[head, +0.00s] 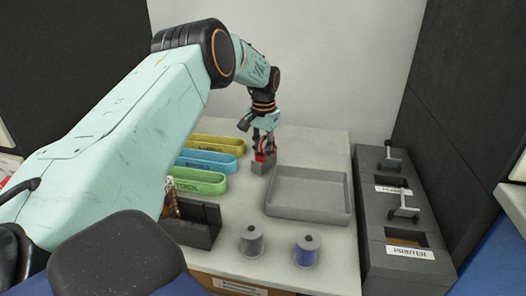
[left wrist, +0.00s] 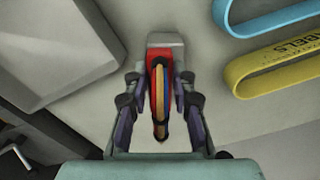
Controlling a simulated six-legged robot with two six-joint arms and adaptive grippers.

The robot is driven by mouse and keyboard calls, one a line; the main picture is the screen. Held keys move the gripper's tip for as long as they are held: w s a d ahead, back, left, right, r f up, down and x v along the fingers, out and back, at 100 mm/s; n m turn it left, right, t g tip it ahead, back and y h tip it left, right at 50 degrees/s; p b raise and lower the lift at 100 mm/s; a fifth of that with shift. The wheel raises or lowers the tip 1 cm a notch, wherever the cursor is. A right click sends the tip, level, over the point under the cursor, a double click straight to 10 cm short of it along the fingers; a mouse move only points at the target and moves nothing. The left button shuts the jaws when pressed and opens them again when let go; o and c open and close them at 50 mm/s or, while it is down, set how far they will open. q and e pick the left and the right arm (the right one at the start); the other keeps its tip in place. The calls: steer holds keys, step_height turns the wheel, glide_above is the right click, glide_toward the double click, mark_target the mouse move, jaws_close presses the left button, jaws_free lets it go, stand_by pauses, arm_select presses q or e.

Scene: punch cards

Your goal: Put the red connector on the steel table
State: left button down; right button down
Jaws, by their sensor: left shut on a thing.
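The red connector (left wrist: 152,88) has a yellow and dark strip along its middle and lies between the fingers of my left gripper (left wrist: 160,98) in the left wrist view. My left gripper is shut on it. In the head view the red connector (head: 261,157) is a small red patch below my left gripper (head: 265,150), mostly hidden by the fingers. A small grey block (head: 263,166) is directly under it; I cannot tell if the connector sits in it. The pale table top (head: 285,236) spreads around them. My right gripper is not in view.
An empty grey tray (head: 309,212) is to the right. Two spools (head: 251,241) stand in front.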

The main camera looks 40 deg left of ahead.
arm_select(q)
steer(key=shift+d+r, duration=0.1)
steer(key=shift+d, duration=0.05)
steer(key=c, duration=1.3)
jaws_free()
steer(key=shift+a+f, duration=0.2)
steer(key=shift+c, duration=0.2)
steer(key=shift+o, duration=1.1)
steer(key=shift+d, duration=0.15)
steer(key=shift+r, duration=0.1)
steer(key=shift+r, duration=0.25)
step_height(320, 180, up, 12)
steer(key=p, duration=0.3)
steer(key=shift+f, duration=0.15)
